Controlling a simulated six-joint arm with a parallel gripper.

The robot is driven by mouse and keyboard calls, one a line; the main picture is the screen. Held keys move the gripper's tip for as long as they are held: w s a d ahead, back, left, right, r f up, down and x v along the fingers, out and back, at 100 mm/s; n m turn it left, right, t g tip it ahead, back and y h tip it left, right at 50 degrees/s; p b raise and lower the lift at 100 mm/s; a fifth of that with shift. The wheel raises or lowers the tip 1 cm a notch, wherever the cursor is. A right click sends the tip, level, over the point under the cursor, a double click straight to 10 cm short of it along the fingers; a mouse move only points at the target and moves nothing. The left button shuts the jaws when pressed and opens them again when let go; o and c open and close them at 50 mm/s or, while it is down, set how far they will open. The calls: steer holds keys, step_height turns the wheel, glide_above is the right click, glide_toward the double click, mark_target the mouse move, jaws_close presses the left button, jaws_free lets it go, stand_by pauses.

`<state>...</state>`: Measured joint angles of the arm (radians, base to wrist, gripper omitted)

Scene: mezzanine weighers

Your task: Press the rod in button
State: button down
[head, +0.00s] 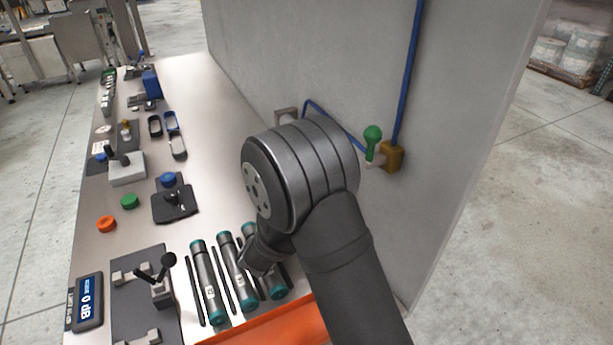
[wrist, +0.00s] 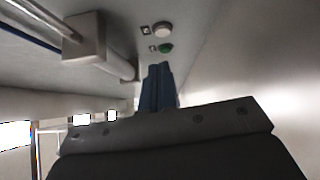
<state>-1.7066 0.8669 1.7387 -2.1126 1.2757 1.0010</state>
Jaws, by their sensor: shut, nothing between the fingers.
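In the wrist view my gripper (wrist: 158,68) shows as two blue fingers held together with nothing between them. Just beyond the fingertips is a round green button (wrist: 165,48) on a grey surface. A pale round button (wrist: 162,29) sits beyond it. Each has a small square mark beside it, too small to read, so I cannot tell which is the rod in button. The fingertips look close to the green button, but I cannot tell whether they touch it. In the head view my gripper is hidden behind my own arm.
In the wrist view a grey box (wrist: 84,38) with a thick pipe (wrist: 118,66) stands left of the fingers.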

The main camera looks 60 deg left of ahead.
steer(key=shift+w+d+f+m+y, duration=0.1)
steer(key=shift+d+f+m+y, duration=0.05)
steer(key=shift+f+m+y, duration=0.2)
stand_by(0.3)
steer(key=x, duration=1)
steer(key=shift+f, duration=0.15)
steer(key=shift+w, duration=1)
steer(key=shift+d, duration=0.1)
steer(key=v, duration=1)
steer(key=shift+s+r, duration=0.2)
steer(key=shift+s, duration=0.15)
